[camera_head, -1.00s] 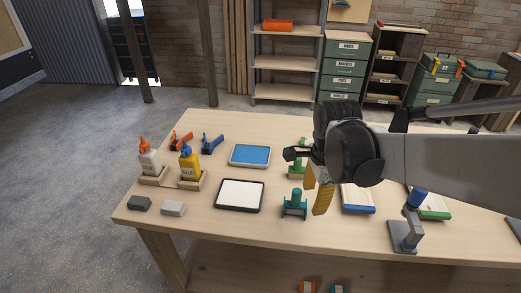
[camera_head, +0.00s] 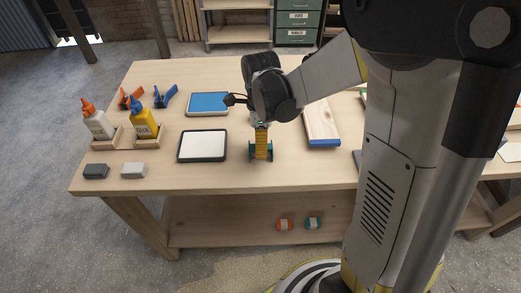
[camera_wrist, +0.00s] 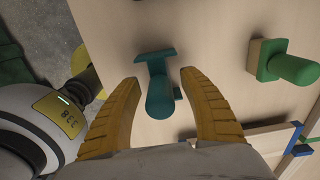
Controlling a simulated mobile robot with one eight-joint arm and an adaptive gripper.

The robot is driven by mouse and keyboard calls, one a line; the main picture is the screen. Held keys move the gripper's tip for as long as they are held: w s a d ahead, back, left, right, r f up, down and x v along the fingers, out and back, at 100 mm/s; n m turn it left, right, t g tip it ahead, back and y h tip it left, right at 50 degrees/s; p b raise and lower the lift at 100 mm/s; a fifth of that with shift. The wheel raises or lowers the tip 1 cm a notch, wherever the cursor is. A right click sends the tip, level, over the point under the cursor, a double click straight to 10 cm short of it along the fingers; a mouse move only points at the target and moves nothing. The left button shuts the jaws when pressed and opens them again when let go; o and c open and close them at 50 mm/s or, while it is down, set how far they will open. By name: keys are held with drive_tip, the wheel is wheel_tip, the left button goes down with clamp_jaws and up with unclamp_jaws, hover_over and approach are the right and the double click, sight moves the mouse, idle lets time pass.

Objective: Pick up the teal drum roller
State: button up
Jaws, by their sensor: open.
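The teal drum roller (camera_head: 254,152) stands on the wooden workbench near its front edge, right of the white pad, partly hidden behind my gripper in the head view. In the wrist view the teal drum roller (camera_wrist: 158,88) shows its rounded handle and a flat bar, lying between my finger tips. My gripper (camera_wrist: 160,82) has its two yellow fingers spread wide, one on each side of the roller, with a gap to it on both sides. In the head view my gripper (camera_head: 262,143) hangs over the roller. I cannot tell how far above the bench the fingertips are.
A green-handled tool (camera_wrist: 283,63) stands close by in the wrist view. A board with a blue edge (camera_head: 321,124) lies to the right, the white pad (camera_head: 203,146) and blue tray (camera_head: 208,103) to the left. Glue bottles (camera_head: 143,122) stand farther left.

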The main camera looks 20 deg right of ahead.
wheel_tip(320, 180, down, 2)
drive_tip(key=shift+f, duration=0.1)
clamp_jaws()
drive_tip(key=shift+r, duration=0.2)
wheel_tip(320, 180, up, 4)
drive_tip(key=shift+r+p, duration=0.15)
drive_tip(key=shift+p, duration=0.9)
drive_tip(key=s+d+r+p, duration=0.3)
drive_tip(key=s+d+r, duration=0.3)
drive_tip(key=d, duration=0.3)
drive_tip(key=shift+s+d+r+p, duration=0.25)
drive_tip(key=shift+s+r+p, duration=0.1)
drive_tip(key=shift+s, duration=0.05)
